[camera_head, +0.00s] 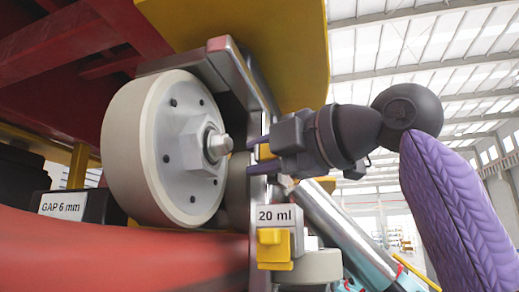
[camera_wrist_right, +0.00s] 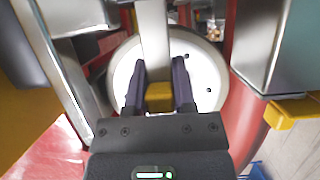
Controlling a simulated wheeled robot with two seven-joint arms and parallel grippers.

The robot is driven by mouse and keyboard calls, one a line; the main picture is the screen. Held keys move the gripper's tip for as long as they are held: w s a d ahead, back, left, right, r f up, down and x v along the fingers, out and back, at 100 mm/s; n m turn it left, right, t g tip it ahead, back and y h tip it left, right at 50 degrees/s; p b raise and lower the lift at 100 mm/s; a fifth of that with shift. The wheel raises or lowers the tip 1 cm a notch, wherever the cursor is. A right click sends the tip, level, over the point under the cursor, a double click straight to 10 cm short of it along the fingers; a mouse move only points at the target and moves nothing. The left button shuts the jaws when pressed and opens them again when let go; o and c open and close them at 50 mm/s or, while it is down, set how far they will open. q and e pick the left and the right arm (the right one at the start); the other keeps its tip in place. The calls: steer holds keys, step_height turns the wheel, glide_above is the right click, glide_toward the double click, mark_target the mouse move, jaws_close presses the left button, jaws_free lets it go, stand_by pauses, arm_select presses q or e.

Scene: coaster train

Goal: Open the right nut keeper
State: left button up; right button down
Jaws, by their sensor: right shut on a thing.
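A large pale wheel (camera_head: 150,150) with a hex nut (camera_head: 215,144) on its hub fills the left middle of the head view. A grey metal bar stands upright just right of the nut. My right gripper (camera_head: 262,157) reaches in from the right, its two dark fingers level with the nut at this bar. It is shut on a small yellow block (camera_wrist_right: 159,97), seen between the fingers in the right wrist view, which looks like the nut keeper's grip. How the block joins the keeper is hidden by the fingers and bar. My left gripper is not in view.
A "20 ml" label (camera_head: 275,216) with a yellow fitting (camera_head: 273,248) sits just below my right gripper. A red tube (camera_head: 120,255) runs across below the wheel. A "GAP 6 mm" label (camera_head: 62,206) is at left. Open hall space lies to the right.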

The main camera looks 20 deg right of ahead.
steer(key=shift+c, duration=2.2)
jaws_free()
steer(key=shift+w, duration=0.3)
steer(key=shift+s, duration=0.15)
steer(key=b+v, duration=0.3)
steer(key=v, duration=0.7)
steer(key=shift+f, duration=0.1)
